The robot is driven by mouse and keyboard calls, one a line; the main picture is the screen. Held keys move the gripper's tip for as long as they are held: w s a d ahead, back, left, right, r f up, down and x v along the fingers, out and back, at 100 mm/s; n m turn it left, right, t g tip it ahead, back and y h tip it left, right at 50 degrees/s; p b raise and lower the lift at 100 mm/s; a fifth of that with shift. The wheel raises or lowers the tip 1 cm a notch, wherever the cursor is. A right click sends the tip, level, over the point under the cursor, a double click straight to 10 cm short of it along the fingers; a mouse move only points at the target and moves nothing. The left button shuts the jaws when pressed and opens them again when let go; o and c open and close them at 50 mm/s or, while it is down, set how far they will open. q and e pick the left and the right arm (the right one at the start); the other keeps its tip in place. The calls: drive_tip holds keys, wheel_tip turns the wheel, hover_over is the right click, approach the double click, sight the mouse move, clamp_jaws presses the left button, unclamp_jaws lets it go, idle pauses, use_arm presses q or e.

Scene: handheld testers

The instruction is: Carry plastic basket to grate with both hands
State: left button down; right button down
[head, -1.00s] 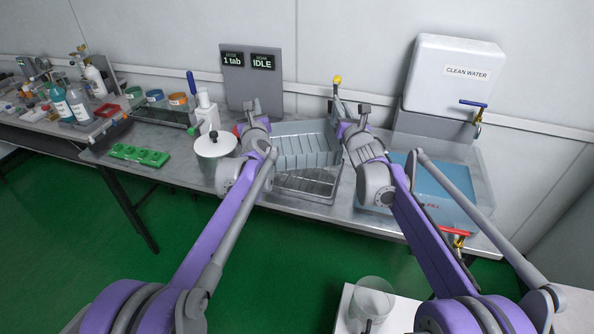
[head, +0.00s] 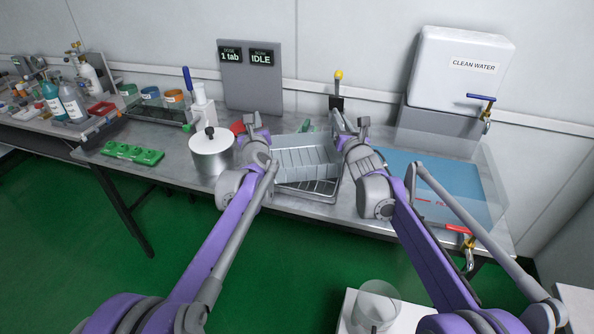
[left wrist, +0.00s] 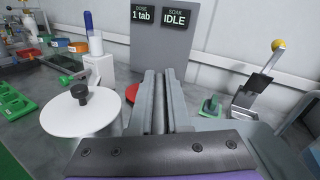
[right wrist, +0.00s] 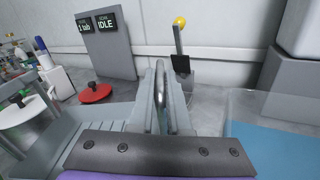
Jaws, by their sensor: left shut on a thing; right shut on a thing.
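The grey plastic basket (head: 305,162) is between my two grippers in the head view, its front low over the metal wire grate (head: 318,190). I cannot tell whether it touches the grate. My left gripper (head: 253,130) is shut on the basket's left side, and my right gripper (head: 349,128) is shut on its right side. In the right wrist view the fingers (right wrist: 160,95) close around a rim, with the basket (right wrist: 100,115) to the left. The left wrist view shows the left fingers (left wrist: 160,95) close together; what they grip is mostly hidden.
A lidded pot (head: 211,155) stands close left of my left gripper. A clear tank of blue water (head: 440,185) is close right of my right gripper. A lever with a yellow knob (head: 338,76) and a display panel (head: 250,95) stand behind.

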use_arm(q)
drive_tip(key=c, duration=0.9)
unclamp_jaws()
use_arm(e)
drive_tip(key=c, duration=0.9)
unclamp_jaws()
drive_tip(key=shift+o, duration=0.2)
drive_tip(key=shift+s, duration=0.15)
use_arm(q)
drive_tip(key=s, duration=0.4)
drive_tip(key=s+d, duration=0.1)
drive_tip(key=s, duration=0.3)
drive_tip(key=s+d, duration=0.1)
drive_tip(key=s, duration=0.2)
drive_tip(key=shift+s+d+f, duration=0.1)
drive_tip(key=shift+s+d, duration=0.1)
drive_tip(key=shift+s, duration=0.2)
use_arm(e)
drive_tip(key=s+d, duration=0.2)
drive_tip(key=s, duration=0.9)
drive_tip(key=shift+s+d, duration=0.2)
drive_tip(key=shift+s, duration=0.1)
drive_tip(key=shift+f, duration=0.15)
